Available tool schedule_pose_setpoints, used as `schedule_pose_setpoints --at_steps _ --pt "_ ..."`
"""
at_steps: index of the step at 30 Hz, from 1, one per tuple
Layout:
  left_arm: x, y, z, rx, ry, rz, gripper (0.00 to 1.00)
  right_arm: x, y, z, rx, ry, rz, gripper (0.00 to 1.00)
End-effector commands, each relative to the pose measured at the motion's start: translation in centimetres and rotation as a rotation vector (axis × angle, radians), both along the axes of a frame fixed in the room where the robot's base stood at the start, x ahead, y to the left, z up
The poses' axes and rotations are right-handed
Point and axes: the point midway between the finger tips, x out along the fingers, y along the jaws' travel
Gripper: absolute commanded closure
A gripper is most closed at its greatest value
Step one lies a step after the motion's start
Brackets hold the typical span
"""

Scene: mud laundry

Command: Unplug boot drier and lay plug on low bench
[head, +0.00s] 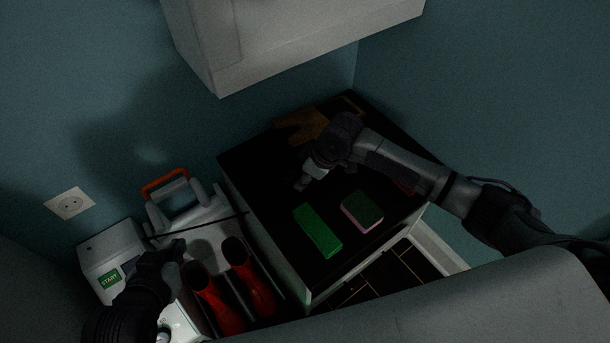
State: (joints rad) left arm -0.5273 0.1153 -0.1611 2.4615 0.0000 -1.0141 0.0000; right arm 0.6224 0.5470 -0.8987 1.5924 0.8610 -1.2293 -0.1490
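A white wall socket (70,204) is on the left wall, and its face shows bare with nothing in it. A white box with a green START label (110,280) stands below it, perhaps the boot drier. Red boots (222,308) stand beside it. I cannot make out a plug. A dark-topped bench (265,205) fills the middle. My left gripper (176,252) is dark and blurred, in front of the white items and left of the boots. My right gripper (302,184) is over the bench top, pointing down-left. Whether either is open or holds anything is unclear.
A green block (318,230) and a green-and-pink sponge (362,211) lie on the bench. Brown gloves (302,125) lie at its back. A white carrier with an orange handle (166,182) stands left of the bench. A white cabinet (300,45) overhangs from the wall.

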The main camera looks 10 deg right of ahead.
Motion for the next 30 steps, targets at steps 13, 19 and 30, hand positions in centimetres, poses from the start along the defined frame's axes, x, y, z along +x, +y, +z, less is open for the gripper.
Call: schedule_pose_setpoints --at_steps 13,19,30 --pt "0.0 0.0 0.0 0.000 0.001 0.000 1.00 0.0 -0.1 0.3 -0.001 -0.001 0.000 0.42" --pt "0.0 0.0 0.0 0.000 0.001 0.000 1.00 -0.7 -1.1 3.1 -0.001 -0.005 0.000 0.42" --pt "0.0 0.0 0.0 0.000 0.001 0.000 1.00 -2.4 -3.2 9.8 0.000 -0.003 -0.001 0.42"
